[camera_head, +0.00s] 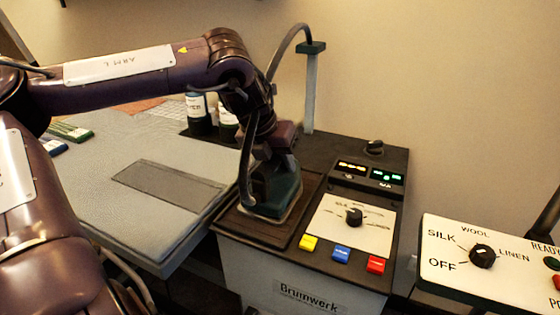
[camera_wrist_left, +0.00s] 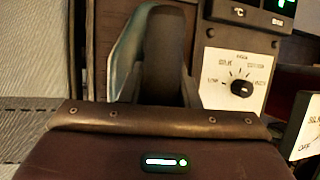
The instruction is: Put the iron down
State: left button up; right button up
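The iron (camera_head: 273,193), teal with a pale sole edge, is at the dark pad (camera_head: 243,222) on the left of the Brumwerk station, its base down and seemingly flat on it. A dark hose runs up from it. My left gripper (camera_head: 282,152) is at the iron's handle from above and appears shut on it; the fingers are partly hidden. In the left wrist view the iron's teal side (camera_wrist_left: 128,55) shows just beyond the gripper body. My right gripper is not in view.
The station has a dial (camera_head: 354,216), lit displays and yellow, blue and red buttons (camera_head: 376,264) right of the pad. A post (camera_head: 310,90) stands behind. The grey ironing board (camera_head: 110,205) is at left, with bottles (camera_head: 198,108) at its back. Another dial panel (camera_head: 460,270) is at right.

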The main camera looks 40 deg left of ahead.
pick_arm(q)
jog(key=o, duration=0.4)
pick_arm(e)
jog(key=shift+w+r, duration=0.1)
pick_arm(q)
jog(key=shift+r, duration=0.3)
jog(key=p+v, duration=0.1)
jog(key=v, duration=1)
jog(key=shift+s+r, duration=0.25)
jog(key=shift+r, duration=0.05)
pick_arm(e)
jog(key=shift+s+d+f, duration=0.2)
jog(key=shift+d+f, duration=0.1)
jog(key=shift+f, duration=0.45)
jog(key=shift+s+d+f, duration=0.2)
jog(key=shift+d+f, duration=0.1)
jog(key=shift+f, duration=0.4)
